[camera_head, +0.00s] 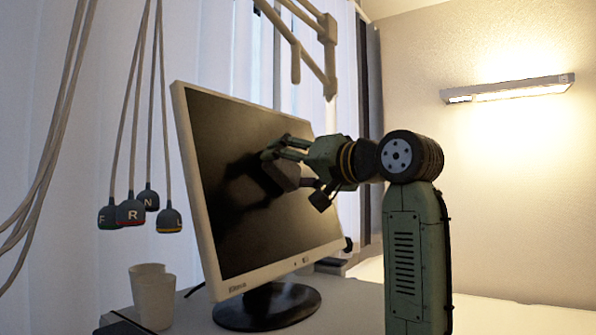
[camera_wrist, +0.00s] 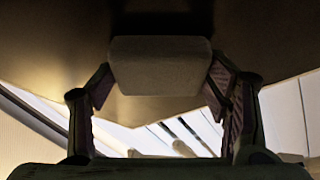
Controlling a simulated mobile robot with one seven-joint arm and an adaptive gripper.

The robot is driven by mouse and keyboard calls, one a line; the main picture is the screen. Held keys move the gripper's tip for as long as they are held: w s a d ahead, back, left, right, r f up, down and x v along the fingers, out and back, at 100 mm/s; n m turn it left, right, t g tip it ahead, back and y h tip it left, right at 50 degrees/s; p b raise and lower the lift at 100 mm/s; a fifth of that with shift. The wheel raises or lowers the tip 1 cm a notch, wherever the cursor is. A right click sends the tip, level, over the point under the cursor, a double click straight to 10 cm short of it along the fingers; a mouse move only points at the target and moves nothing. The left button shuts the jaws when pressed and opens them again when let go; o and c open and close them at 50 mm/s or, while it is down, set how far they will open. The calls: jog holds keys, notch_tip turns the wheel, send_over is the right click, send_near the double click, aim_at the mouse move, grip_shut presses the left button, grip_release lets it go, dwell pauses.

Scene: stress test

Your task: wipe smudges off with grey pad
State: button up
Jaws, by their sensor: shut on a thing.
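A monitor (camera_head: 225,150) with a dark screen and pale frame stands on a table on a round black base. My gripper (camera_head: 284,165) is in front of the screen's right half, shut on the grey pad (camera_head: 279,175). In the wrist view the pad (camera_wrist: 158,66) sits between the two fingers (camera_wrist: 160,90), with the dark screen (camera_wrist: 60,45) behind it. The pad is at or very close to the screen; I cannot tell if it touches. A dark reflection of my gripper shows on the screen. I cannot make out any smudges.
Pale cups (camera_head: 154,300) stand on the table (camera_head: 350,305) left of the monitor base. Several labelled sensor heads (camera_head: 131,212) hang on cables at the left. A jointed pale arm (camera_head: 318,70) hangs behind the monitor. A lit lamp (camera_head: 510,88) is on the right wall.

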aim_at(272, 162)
jog(key=shift+s+a+r, duration=0.25)
jog(key=shift+s+a, duration=0.55)
jog(key=shift+s+a+f+b, duration=0.1)
jog(key=shift+s+a+b, duration=0.3)
jog(key=shift+s, duration=0.3)
jog(key=shift+s+a+b, duration=0.2)
jog(key=shift+s+b, duration=0.3)
jog(key=shift+s, duration=0.15)
jog(key=shift+d, duration=0.1)
jog(key=shift+s+d+r, duration=0.2)
jog(key=shift+s+d, duration=0.2)
jog(key=shift+d, duration=0.1)
jog(key=shift+s+d+r+p, duration=0.4)
jog(key=shift+s+r+p, duration=0.1)
jog(key=shift+s, duration=0.2)
jog(key=shift+s+d+r+p, duration=0.35)
jog(key=shift+s+r, duration=0.1)
jog(key=shift+s, duration=0.25)
jog(key=shift+s+d, duration=0.1)
jog(key=shift+s+d+r+p, duration=0.15)
jog(key=shift+s+d, duration=0.2)
jog(key=shift+d, duration=0.2)
jog(key=shift+s+d+r+p, duration=0.15)
jog(key=shift+s+d, duration=0.15)
jog(key=shift+d, duration=0.25)
